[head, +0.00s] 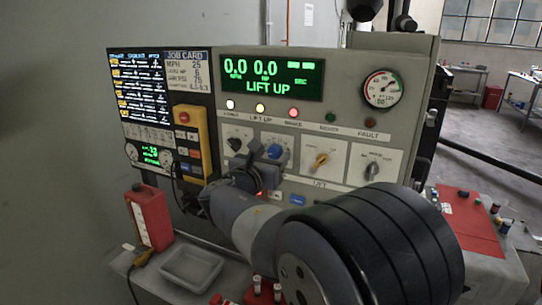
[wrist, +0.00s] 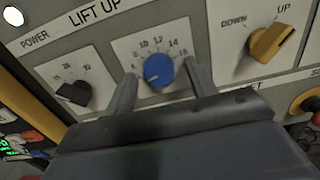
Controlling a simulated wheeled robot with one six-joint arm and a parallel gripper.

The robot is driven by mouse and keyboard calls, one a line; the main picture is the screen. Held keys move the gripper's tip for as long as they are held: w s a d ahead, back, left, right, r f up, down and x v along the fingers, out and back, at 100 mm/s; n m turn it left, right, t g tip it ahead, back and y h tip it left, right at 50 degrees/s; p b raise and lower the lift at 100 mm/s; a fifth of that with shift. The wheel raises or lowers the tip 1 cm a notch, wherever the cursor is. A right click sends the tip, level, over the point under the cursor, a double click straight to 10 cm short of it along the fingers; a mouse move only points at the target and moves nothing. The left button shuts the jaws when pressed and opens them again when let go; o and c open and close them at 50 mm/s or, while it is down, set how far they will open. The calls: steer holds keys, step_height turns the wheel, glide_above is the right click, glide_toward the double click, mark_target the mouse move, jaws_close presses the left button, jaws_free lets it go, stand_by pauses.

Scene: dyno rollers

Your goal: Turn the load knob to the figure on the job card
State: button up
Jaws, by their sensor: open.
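The blue load knob (wrist: 159,71) sits on a white plate with a scale showing 10, 12, 14 and 16. A pale mark shows on its lower left side; the figure it points to is unclear. The knob also shows in the head view (head: 275,151), partly behind my arm. My gripper (wrist: 161,73) is open, one finger on each side of the knob; I cannot tell whether they touch it. In the head view my gripper (head: 252,172) is in front of the panel. The job card (head: 187,71) reads MPH 25, with a load line that looks like 6.
A black knob (wrist: 74,92) is left of the blue one, and a yellow lift switch (wrist: 271,42) is right. The green display (head: 271,78) reads 0.0, 0.0 and LIFT UP. A yellow pendant (head: 187,130) hangs at left. A red bottle (head: 149,217) and grey tray (head: 191,268) stand below.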

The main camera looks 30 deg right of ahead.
steer(key=shift+c, duration=0.4)
steer(key=c, duration=0.9)
steer(key=shift+f+b, duration=0.1)
steer(key=shift+b, duration=0.25)
steer(key=m+b, duration=0.2)
steer(key=b, duration=0.1)
steer(key=shift+f+m, duration=0.1)
steer(key=shift+m, duration=0.2)
steer(key=m+b, duration=0.3)
steer(key=shift+r, duration=0.2)
